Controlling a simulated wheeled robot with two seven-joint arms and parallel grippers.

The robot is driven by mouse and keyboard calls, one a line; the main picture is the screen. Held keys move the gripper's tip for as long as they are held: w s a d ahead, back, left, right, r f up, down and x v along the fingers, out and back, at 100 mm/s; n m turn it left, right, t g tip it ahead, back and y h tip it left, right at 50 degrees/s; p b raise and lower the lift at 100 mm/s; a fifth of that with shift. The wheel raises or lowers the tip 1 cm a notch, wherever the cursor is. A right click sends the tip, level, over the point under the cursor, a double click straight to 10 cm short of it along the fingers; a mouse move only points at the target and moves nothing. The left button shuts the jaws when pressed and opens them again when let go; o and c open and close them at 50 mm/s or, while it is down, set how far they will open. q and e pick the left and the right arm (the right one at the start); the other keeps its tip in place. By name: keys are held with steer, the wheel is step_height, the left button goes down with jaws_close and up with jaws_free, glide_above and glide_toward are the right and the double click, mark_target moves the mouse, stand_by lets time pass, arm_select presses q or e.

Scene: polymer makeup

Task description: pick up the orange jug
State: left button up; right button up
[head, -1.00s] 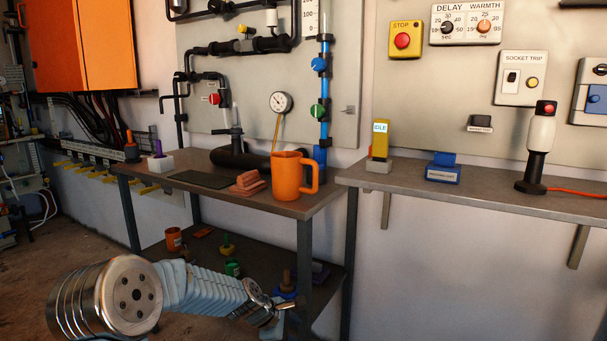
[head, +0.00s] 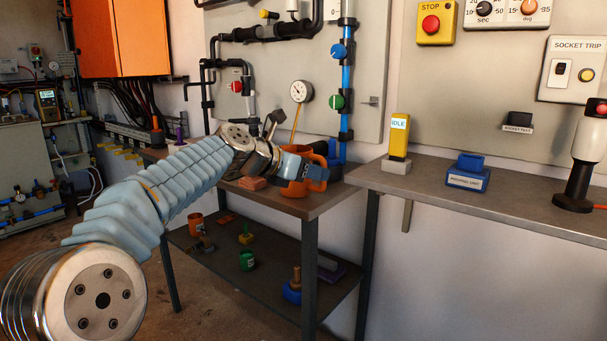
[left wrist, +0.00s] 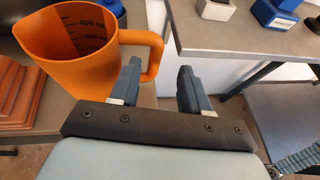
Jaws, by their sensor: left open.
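The orange jug (head: 296,188) stands upright on the near right part of the workbench in the head view. My left arm and gripper hide part of it there. My left gripper (head: 318,168) is open in front of the jug's handle side. In the left wrist view the jug (left wrist: 72,50) shows at the left, with dark measuring marks inside and its handle (left wrist: 152,52) at its right. The two fingers of my left gripper (left wrist: 158,85) are apart. The left finger is close to the handle; I cannot tell whether it touches. My right gripper is not in view.
Orange-brown blocks (head: 253,183) lie beside the jug on the bench. A lower shelf (head: 270,262) holds an orange mug, a green cup and other items. A second grey bench (head: 432,190) stands at the right, with a gap between. Pipes and a gauge (head: 301,91) are behind.

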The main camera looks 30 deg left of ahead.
mark_target(324, 184)
arm_select(q)
steer(key=x, duration=0.5)
steer(key=shift+w+a+p, duration=0.25)
steer(key=shift+p, duration=0.1)
steer(key=shift+c, duration=0.3)
jaws_close()
